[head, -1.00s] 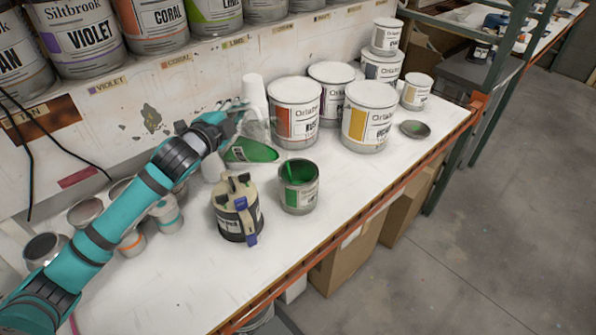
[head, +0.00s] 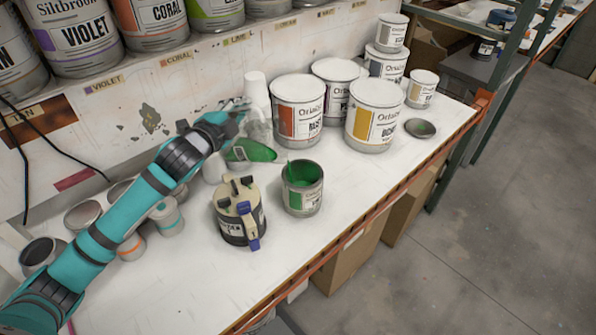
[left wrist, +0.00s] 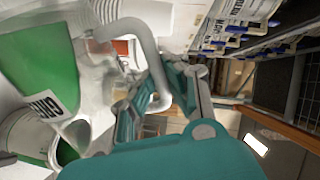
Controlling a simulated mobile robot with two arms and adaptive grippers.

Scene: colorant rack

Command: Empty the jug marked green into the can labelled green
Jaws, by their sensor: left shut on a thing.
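The clear jug (head: 252,151) holds green liquid and is tilted toward the open can labelled green (head: 302,198). Its lip is just left of and above the can's mouth. A thin green streak shows at the can's left rim, and the can is green inside. My left gripper (head: 238,116) is behind the jug, shut on its handle; the fingers are partly hidden in the head view. In the left wrist view the jug (left wrist: 38,65), with its green liquid and label, fills the left side, and my left gripper (left wrist: 158,108) is around the curved handle. My right gripper is not in view.
A beige and black container with a blue clip (head: 239,212) stands left of the can. Large lidded cans (head: 298,112) stand behind. A loose lid (head: 421,129) lies on the right. Small pots are under my left arm. The front of the bench is clear.

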